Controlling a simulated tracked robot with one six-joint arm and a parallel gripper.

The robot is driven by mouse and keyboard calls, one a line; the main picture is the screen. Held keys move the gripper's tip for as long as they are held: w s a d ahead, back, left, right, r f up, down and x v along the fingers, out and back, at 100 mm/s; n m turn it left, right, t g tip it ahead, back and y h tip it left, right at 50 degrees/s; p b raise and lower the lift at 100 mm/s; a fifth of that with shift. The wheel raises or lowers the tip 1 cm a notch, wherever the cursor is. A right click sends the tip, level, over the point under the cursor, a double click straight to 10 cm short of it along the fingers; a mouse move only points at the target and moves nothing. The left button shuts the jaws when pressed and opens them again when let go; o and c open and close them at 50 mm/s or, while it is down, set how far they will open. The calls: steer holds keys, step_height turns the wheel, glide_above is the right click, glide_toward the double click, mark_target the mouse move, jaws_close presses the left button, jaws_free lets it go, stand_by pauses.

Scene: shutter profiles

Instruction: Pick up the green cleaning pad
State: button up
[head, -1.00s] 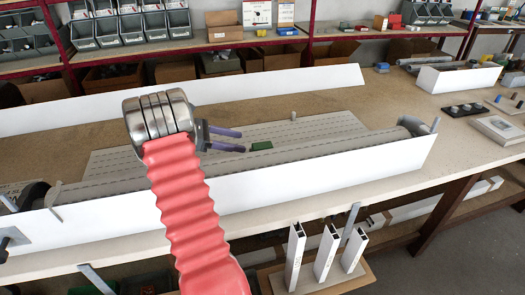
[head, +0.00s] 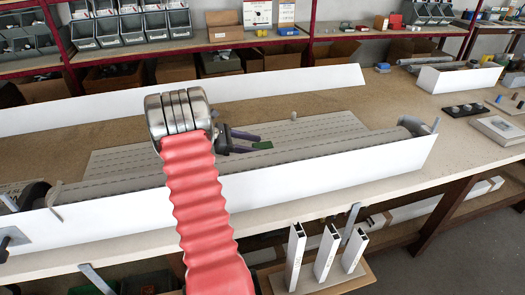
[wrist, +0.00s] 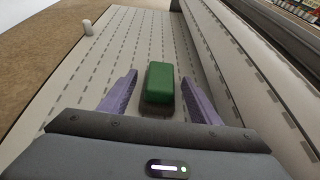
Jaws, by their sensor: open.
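The green cleaning pad (wrist: 160,82) is a small block lying on the pale slotted slats in the wrist view. My gripper (wrist: 158,82) is open, with one purple finger on each side of the pad. A gap shows between the pad and the left finger; the right finger is closer to it. In the head view the pad (head: 262,145) shows at the tips of the purple fingers of my gripper (head: 258,142). I cannot tell whether either finger touches the pad.
The slatted shutter curtain (head: 335,125) lies between a low white front panel (head: 330,180) and a white back panel (head: 270,85). A small pale cylinder (wrist: 88,28) stands beyond the left finger. A roller end with a bracket (head: 418,127) is at the right.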

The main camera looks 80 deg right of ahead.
mark_target(259, 145)
steer(key=x, duration=0.3)
steer(key=shift+s, duration=0.1)
stand_by(0.4)
steer(key=c, duration=0.9)
step_height(259, 145, up, 18)
stand_by(0.4)
stand_by(0.5)
